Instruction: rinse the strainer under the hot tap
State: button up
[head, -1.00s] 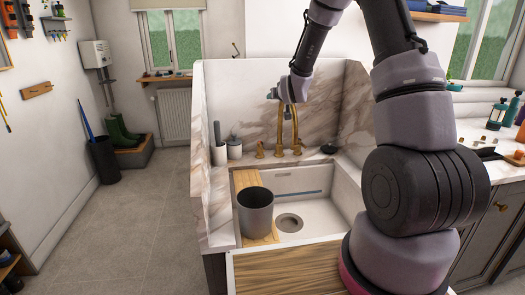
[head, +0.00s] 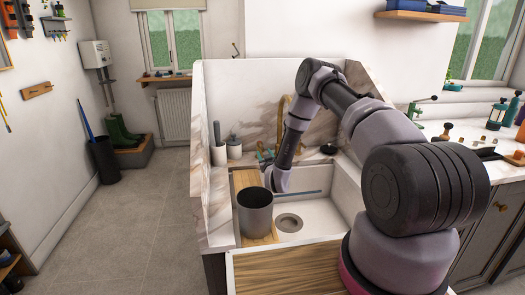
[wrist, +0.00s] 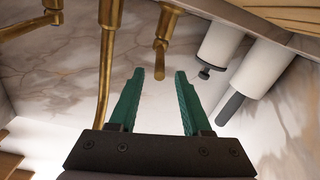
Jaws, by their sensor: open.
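My gripper (head: 266,154) is low behind the sink, by the left side of the brass tap (head: 281,120). In the wrist view, my gripper (wrist: 160,76) is open and empty, its two green fingers apart. A brass tap handle (wrist: 161,42) stands just beyond the fingertips, lined up with the gap. The curved brass spout (wrist: 106,60) is left of the fingers. A small dark round object (head: 328,149), possibly the strainer, sits on the ledge right of the tap; I cannot tell for sure. My arm hides part of the tap.
A grey cylindrical pot (head: 255,211) stands on a wooden board (head: 246,180) across the sink's left side. The white basin (head: 312,205) has a round drain (head: 288,222). Two white containers (head: 219,155) (head: 234,149) stand left of the tap. Marble walls (head: 216,110) enclose the sink.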

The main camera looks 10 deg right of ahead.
aim_at(262, 148)
jog(key=shift+w, duration=2.4)
jog(key=shift+c, duration=0.2)
grip_shut()
jog(key=shift+a, duration=0.1)
